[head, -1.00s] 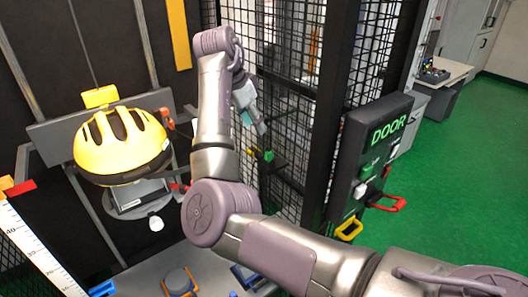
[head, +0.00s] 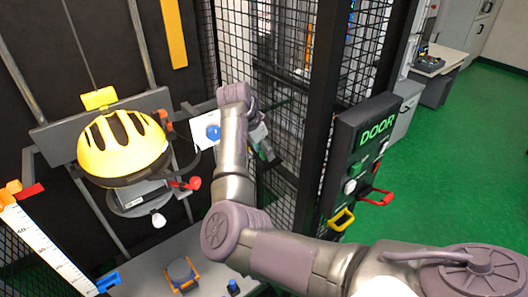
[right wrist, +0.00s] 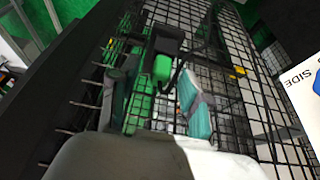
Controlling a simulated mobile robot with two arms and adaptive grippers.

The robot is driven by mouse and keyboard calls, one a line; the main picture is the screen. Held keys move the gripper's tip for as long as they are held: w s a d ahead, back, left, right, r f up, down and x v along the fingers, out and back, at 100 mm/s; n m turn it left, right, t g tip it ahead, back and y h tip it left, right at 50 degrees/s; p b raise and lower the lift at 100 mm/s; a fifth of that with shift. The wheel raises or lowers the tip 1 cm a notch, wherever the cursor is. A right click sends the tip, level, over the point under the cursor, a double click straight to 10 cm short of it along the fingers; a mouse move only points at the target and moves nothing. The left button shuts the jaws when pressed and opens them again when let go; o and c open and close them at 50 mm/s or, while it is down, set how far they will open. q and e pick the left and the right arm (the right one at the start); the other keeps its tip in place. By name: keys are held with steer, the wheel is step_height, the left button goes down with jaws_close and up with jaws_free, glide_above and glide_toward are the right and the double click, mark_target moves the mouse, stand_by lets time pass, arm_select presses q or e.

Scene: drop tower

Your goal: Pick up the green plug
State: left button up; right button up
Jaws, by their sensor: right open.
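The green plug (right wrist: 162,68) shows in the right wrist view as a small rounded green piece at the lower end of a dark block, in front of the wire mesh. In the head view it is not visible, apparently hidden behind my right arm. My right gripper (head: 266,146) is by the mesh at the centre of the head view, pointing down and right. In the right wrist view my right gripper (right wrist: 158,100) is open and empty, with a teal-padded finger on the right. The plug appears between and beyond the fingers, apart from them. My left gripper is not in view.
A black mesh wall (head: 283,70) and post (head: 322,100) stand close to my right arm. The DOOR panel (head: 366,150) has a red handle and a yellow handle. A yellow helmet (head: 122,145) hangs further left.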

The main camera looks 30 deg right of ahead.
steer(key=shift+a, duration=0.1)
jaws_close()
